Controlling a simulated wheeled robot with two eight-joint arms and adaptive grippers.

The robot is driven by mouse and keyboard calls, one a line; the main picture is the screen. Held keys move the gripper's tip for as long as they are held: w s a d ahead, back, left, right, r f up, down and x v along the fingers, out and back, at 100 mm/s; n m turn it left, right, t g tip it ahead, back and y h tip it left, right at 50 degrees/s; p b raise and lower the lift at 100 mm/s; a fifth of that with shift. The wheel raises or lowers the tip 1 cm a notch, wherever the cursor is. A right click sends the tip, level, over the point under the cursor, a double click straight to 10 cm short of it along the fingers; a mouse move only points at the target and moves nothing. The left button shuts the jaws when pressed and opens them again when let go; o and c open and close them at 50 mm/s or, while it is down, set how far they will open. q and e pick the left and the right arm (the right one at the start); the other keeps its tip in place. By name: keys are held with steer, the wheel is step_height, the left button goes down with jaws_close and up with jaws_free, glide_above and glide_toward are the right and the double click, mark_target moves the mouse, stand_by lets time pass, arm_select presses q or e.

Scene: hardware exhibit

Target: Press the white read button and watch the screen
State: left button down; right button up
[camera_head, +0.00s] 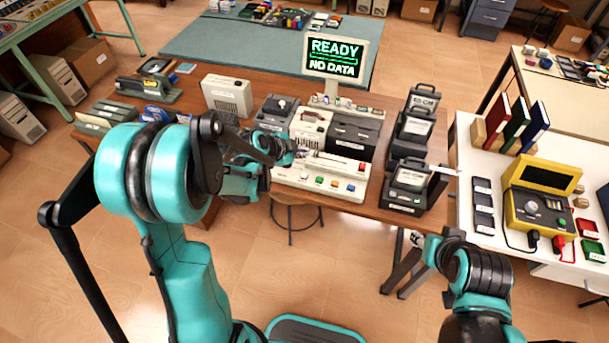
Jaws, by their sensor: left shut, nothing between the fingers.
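A screen (335,57) on a short post shows green text, "READY" above "NO DATA". Below it, a beige console (322,170) on the brown table carries a row of small coloured buttons and a red one at its right end. My right gripper (416,239) is low at the table's front right, too small and unclear to read.
Black card-holder devices (409,185) stand right of the console. A grey box (228,95) stands to its left. A white table (470,233) at right holds a yellow tester (538,200) and upright red, green and blue binders (517,127). A stool (290,203) is under the table.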

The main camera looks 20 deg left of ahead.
arm_select(q)
steer(key=b, duration=0.6)
glide_above(302, 176)
step_height(302, 176, down, 8)
steer(key=shift+d+r, duration=0.1)
steer(key=shift+f+b, duration=0.45)
steer(key=shift+f, duration=0.05)
stand_by(0.6)
steer(key=shift+f+b, duration=0.4)
steer(key=shift+b, duration=0.05)
steer(key=shift+s+f+b, duration=0.1)
steer(key=shift+f+b, duration=0.3)
stand_by(0.5)
steer(key=shift+r, duration=0.1)
steer(key=shift+r+p, duration=0.6)
steer(key=shift+r, duration=0.15)
